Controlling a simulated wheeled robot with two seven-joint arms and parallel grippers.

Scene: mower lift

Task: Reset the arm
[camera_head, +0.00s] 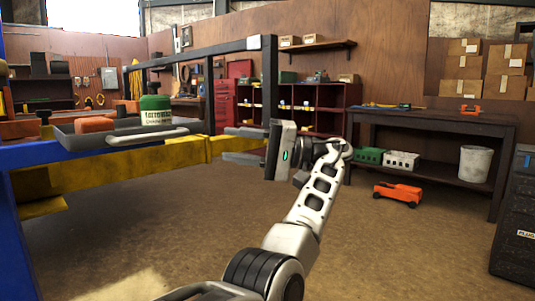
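My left arm, white with dark joints, rises from the bottom middle of the head view and bends at the wrist. My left gripper (234,146) points left at the end of it, beside the end of the yellow lift beam (150,160). Its two grey fingers look apart, with nothing seen held between them. Whether a finger touches the beam, I cannot tell. My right gripper is not in view.
The lift's blue post (20,240) and dark frame (270,75) stand left. A grey tray (130,137) holds a green-and-white jar (155,113). Right are a dark workbench (440,125), an orange mower-like machine (398,194) and a black cabinet (515,220). The middle floor is clear.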

